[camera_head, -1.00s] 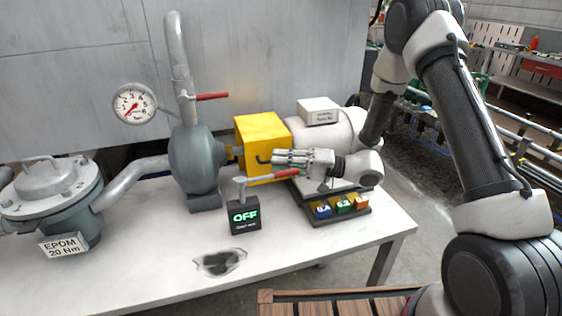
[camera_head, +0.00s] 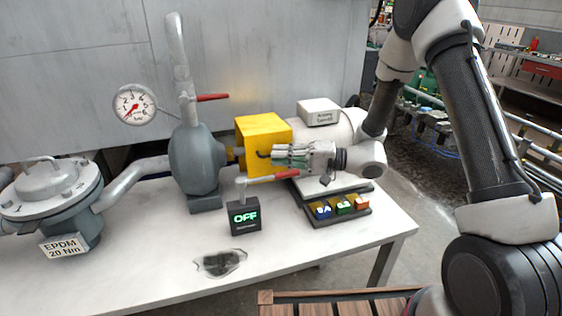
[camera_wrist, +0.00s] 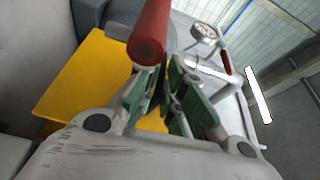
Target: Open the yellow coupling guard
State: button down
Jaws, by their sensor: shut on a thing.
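The yellow coupling guard (camera_head: 262,128) is a box between the grey pump and the motor, and it looks closed. A dark hook-shaped handle (camera_head: 263,155) sticks out of its front face. My gripper (camera_head: 274,156) reaches in from the right, with its fingertips at this handle and shut on it. The fingers partly hide the handle and the guard's lower front. In the wrist view my green-padded fingers (camera_wrist: 160,108) are in front of the guard (camera_wrist: 88,82), and the grip point is hidden.
A red lever (camera_head: 272,178) on the black OFF box (camera_head: 243,217) lies just below my fingers; its red end (camera_wrist: 147,48) looms close in the wrist view. A button panel (camera_head: 338,208) stands below my wrist. The table front (camera_head: 160,255) is mostly clear.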

aim_at(281, 131)
notch_tip(281, 131, up, 7)
jog(key=m+h, duration=0.1)
jog(key=m, duration=0.2)
jog(key=shift+w, duration=0.15)
jog(key=w+a+r+m+g+h, duration=0.1)
jog(key=w+a+r+m, duration=0.1)
jog(key=w+r+m, duration=0.2)
jog(key=w+a+r+m+g+h, duration=0.2)
jog(key=w+r+m, duration=0.2)
jog(key=w+r, duration=0.6)
jog(key=shift+w+r+g+h, duration=0.15)
jog(key=shift+r+g+h, duration=0.15)
jog(key=shift+r, duration=0.95)
jog(key=c, duration=1.8)
grip_release()
jog(key=shift+c, duration=0.2)
